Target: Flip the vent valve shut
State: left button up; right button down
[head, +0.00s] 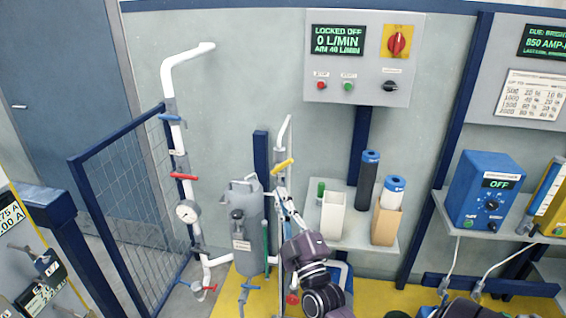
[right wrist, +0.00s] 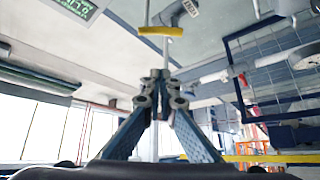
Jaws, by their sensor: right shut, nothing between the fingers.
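A yellow valve handle (head: 283,164) sits on a thin white upright pipe with a bent top, and I take this for the vent valve. The handle lies across the pipe, slightly tilted. It also shows in the right wrist view (right wrist: 160,31), ahead of the fingertips. My right gripper (head: 283,197) is just below the handle, pointing up at it. In the right wrist view my right gripper (right wrist: 157,82) has its fingertips together, with nothing held and a gap to the handle. My left gripper is not in view.
A grey filter vessel (head: 247,222) stands left of my gripper. A large white pipe (head: 178,145) carries a red handle (head: 183,177) and a gauge (head: 187,211). A shelf (head: 350,239) with cartridges is close on the right. The control panel (head: 358,98) reads "LOCKED OFF, 0 L/MIN".

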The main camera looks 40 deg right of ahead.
aim_at(282, 167)
jog(key=s+r+p+x, duration=0.1)
jog(key=r+p+x, duration=0.15)
jog(key=x, duration=0.75)
jog(key=shift+h, duration=0.3)
jog(key=d+f, duration=0.1)
jog(key=d+f+p, duration=0.1)
jog(key=d+f, duration=0.1)
jog(key=shift+s+f, duration=0.15)
jog(key=shift+s, duration=0.25)
jog(key=shift+s+d+f+m+b, duration=0.1)
jog(key=shift+f+m+b, duration=0.05)
jog(key=shift+m+b, duration=0.4)
